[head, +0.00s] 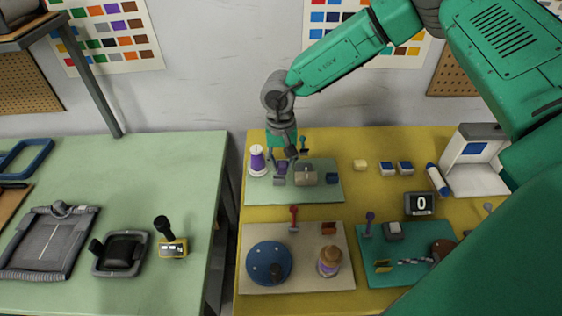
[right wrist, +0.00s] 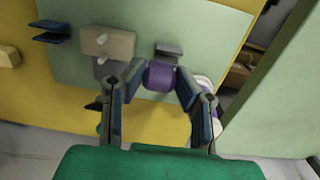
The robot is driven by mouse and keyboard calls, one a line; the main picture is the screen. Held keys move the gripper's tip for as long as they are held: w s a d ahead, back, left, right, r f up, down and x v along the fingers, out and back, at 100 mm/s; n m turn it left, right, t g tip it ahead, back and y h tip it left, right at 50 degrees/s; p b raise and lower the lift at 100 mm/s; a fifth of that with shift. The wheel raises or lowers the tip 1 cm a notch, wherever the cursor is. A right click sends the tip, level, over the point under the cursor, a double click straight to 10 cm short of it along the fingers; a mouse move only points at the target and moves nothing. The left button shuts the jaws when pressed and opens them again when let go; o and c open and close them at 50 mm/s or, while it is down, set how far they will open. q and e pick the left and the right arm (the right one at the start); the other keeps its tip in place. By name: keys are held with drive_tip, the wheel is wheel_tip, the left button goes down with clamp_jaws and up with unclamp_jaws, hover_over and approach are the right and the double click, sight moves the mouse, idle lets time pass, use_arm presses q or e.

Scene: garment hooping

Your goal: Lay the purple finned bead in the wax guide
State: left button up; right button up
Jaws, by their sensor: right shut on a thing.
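The purple finned bead (right wrist: 160,76) is between the fingertips of my right gripper (right wrist: 159,80) in the right wrist view. In the head view my right gripper (head: 283,157) points down over the pale green mat, with the purple bead (head: 280,168) at its tips. A small grey holder (right wrist: 168,49) is just beyond the bead; it shows below the gripper in the head view (head: 279,181). Beside it is a tan block (head: 305,176) with pale knobs, also in the wrist view (right wrist: 108,43). I cannot tell which of these two is the wax guide. My left gripper is out of view.
The pale green mat (head: 325,194) lies on the yellow table. A white and purple spool (head: 257,161) stands close left of the gripper. A small blue holder (head: 332,178) is right of the tan block. A beige mat (head: 320,284) with a blue dome is in front.

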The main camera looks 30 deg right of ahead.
sight(278, 179)
drive_tip(key=shift+a+r+p, duration=0.15)
drive_tip(key=shift+a+r, duration=0.05)
drive_tip(key=shift+a, duration=0.35)
drive_tip(key=shift+a+r+p, duration=0.15)
drive_tip(key=shift+a, duration=0.4)
drive_tip(key=shift+d+f, duration=0.25)
drive_tip(key=shift+d, duration=0.4)
drive_tip(key=shift+a+r, duration=0.1)
drive_tip(key=shift+a, duration=0.35)
drive_tip(key=shift+a+f, duration=0.15)
drive_tip(key=shift+f, duration=0.05)
drive_tip(key=shift+d+f, duration=0.5)
drive_tip(key=shift+f, duration=0.25)
drive_tip(key=shift+a+f+b, duration=0.4)
drive_tip(key=shift+f+b, duration=0.05)
drive_tip(key=shift+f, duration=0.25)
drive_tip(key=shift+d, duration=0.2)
drive_tip(key=o, duration=1.1)
